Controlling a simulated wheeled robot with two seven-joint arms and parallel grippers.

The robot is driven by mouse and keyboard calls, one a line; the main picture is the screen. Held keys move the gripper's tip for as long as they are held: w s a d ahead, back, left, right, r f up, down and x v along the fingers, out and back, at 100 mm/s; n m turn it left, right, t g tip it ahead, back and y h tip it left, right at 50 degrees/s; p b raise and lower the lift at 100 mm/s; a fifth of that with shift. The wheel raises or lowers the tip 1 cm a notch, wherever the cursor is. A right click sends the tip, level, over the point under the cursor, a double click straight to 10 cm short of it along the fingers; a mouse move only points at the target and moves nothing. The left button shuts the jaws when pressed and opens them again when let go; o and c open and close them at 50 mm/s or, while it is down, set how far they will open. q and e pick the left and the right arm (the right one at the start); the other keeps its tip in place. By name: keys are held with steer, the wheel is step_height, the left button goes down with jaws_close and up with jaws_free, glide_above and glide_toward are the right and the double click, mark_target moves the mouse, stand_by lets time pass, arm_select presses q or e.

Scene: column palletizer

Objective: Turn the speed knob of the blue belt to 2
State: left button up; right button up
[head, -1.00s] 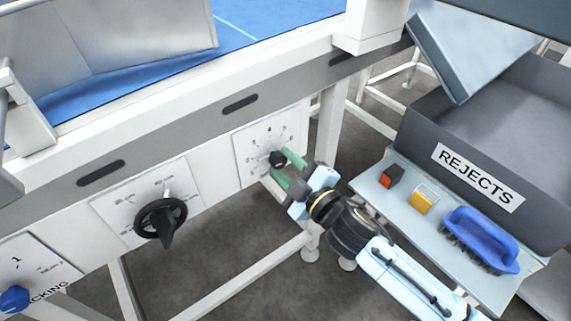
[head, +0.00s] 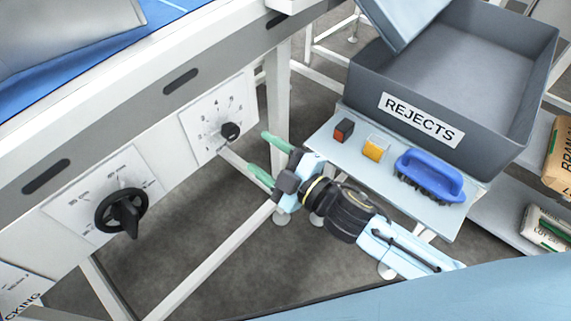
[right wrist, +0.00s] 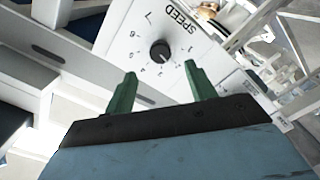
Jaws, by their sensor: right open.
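The speed knob (head: 230,131) is small, round and black, on a white dial plate (head: 211,141) on the side of the blue belt (head: 30,92). My right gripper (head: 257,150) is open and empty, with its green fingers apart from the knob, to its lower right. In the right wrist view the knob (right wrist: 160,51) shows beyond and between the open fingertips (right wrist: 160,69), with the word SPEED on the plate (right wrist: 128,38). The number the knob points to is too small to tell. My left gripper is out of view.
A larger black handwheel knob (head: 122,210) is on another plate to the left. At right, a shelf (head: 400,212) holds a red and black block (head: 343,130), a yellow item (head: 375,149) and a blue brush (head: 430,175), below a grey REJECTS bin (head: 500,135). A frame leg (head: 277,95) stands behind my gripper.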

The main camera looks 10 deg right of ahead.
steer(key=shift+v, duration=2.7)
